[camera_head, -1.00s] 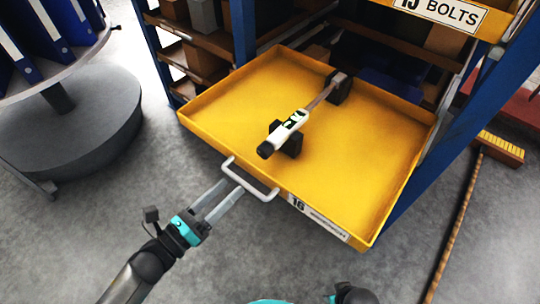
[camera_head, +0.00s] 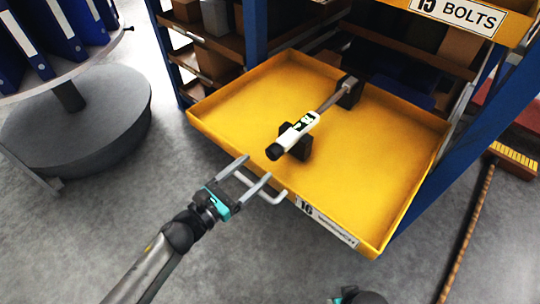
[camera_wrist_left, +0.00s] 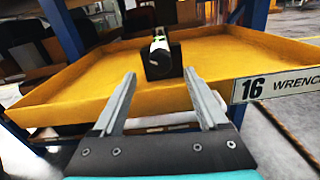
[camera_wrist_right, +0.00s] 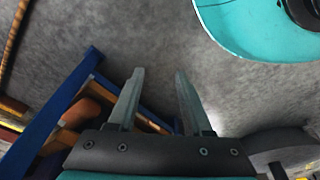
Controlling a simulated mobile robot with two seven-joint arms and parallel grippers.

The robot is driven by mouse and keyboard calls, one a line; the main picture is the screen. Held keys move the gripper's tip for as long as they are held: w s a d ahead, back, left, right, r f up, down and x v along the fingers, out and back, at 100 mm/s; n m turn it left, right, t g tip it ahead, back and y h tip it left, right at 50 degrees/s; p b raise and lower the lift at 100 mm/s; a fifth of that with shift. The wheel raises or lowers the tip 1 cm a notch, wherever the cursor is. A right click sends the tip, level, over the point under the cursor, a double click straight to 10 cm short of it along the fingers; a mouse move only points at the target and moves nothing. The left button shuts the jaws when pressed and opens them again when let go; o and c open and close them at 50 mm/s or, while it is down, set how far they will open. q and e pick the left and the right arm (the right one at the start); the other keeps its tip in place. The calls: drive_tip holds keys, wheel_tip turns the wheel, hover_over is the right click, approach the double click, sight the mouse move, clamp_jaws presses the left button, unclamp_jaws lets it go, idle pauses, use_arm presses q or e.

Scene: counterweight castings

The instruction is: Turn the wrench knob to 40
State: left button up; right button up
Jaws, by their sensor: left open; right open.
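The wrench (camera_head: 315,112) lies in the pulled-out yellow drawer (camera_head: 390,150), resting on two dark blocks. Its white handle has a dark knob (camera_head: 274,152) at the near end, pointing toward the drawer's front. I cannot read the scale. In the left wrist view the wrench handle (camera_wrist_left: 160,47) is seen end-on over a dark block. My left gripper (camera_head: 257,170) is open and empty at the drawer's front edge by the grey handle (camera_head: 275,198), short of the knob. My right gripper (camera_wrist_right: 158,75) is open and empty, away from the drawer.
The drawer front has a "16" label (camera_head: 327,222). A blue rack post (camera_head: 470,150) stands right of the drawer. A broom (camera_head: 470,225) leans at the right. A round stand (camera_head: 75,135) with blue binders is at the left. Grey floor lies clear in front.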

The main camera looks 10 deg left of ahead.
sight(270, 155)
use_arm(q)
drive_tip(key=b+x, duration=0.1)
drive_tip(key=x, duration=0.5)
drive_tip(key=shift+w+d, duration=0.2)
use_arm(e)
drive_tip(key=shift+w+a+r, duration=0.15)
drive_tip(key=shift+w+r, duration=0.15)
drive_tip(key=shift+r, duration=0.3)
drive_tip(key=shift+w+a+r, duration=0.1)
drive_tip(key=shift+w+r, duration=0.2)
drive_tip(key=shift+r, duration=0.25)
use_arm(q)
clamp_jaws()
